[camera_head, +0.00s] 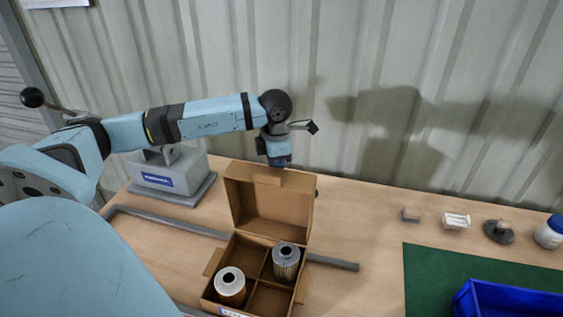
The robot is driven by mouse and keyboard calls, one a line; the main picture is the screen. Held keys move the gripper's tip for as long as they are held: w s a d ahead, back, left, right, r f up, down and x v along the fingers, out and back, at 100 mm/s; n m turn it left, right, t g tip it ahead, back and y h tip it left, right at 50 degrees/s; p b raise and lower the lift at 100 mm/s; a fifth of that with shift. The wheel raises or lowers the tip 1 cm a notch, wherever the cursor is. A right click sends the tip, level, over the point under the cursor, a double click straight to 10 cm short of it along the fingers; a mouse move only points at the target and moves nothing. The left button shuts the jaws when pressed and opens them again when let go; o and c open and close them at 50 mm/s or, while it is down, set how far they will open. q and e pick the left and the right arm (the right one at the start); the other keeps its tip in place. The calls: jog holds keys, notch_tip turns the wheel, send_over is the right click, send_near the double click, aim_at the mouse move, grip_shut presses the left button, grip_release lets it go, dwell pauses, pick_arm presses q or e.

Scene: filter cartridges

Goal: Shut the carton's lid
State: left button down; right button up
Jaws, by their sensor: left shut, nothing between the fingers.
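The cardboard carton (299,290) stands on the table with its lid (270,208) raised, roughly upright at the back edge. Inside are compartments divided by card walls. One filter cartridge (230,283) stands in the front left compartment and another filter cartridge (286,262) in the back right one. The other two compartments look empty. My left gripper (279,163) is at the top edge of the lid, pointing down behind or over it. Its fingers are mostly hidden, and I cannot tell whether it touches the lid. My right gripper is not in view.
A grey block-shaped device (172,175) stands at the back left. A grey bar (335,262) lies on the table beside the carton. A green mat (430,275) and a blue bin (510,298) are at the right, with small items behind them. A corrugated wall closes the back.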

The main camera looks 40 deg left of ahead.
aim_at(272, 169)
pick_arm(q)
jog(key=shift+s, duration=0.15)
jog(key=shift+s+d+r, duration=0.2)
jog(key=shift+s+d, duration=0.15)
jog(key=shift+s, duration=0.25)
jog(key=shift+s+d+r, duration=0.2)
jog(key=shift+s+d, duration=0.15)
jog(key=shift+s, duration=0.25)
jog(key=shift+s+d+r+b, duration=0.1)
jog(key=shift+s+d+b, duration=0.1)
jog(key=shift+s+d, duration=0.35)
jog(key=shift+s+d+r+b, duration=0.1)
jog(key=shift+s+d+b, duration=0.1)
jog(key=shift+s, duration=0.55)
jog(key=shift+s+d, duration=0.15)
jog(key=shift+s, duration=0.15)
notch_tip(272, 169, up, 10)
jog(key=w+a+p, duration=0.1)
jog(key=p, duration=0.4)
jog(key=shift+w, duration=0.4)
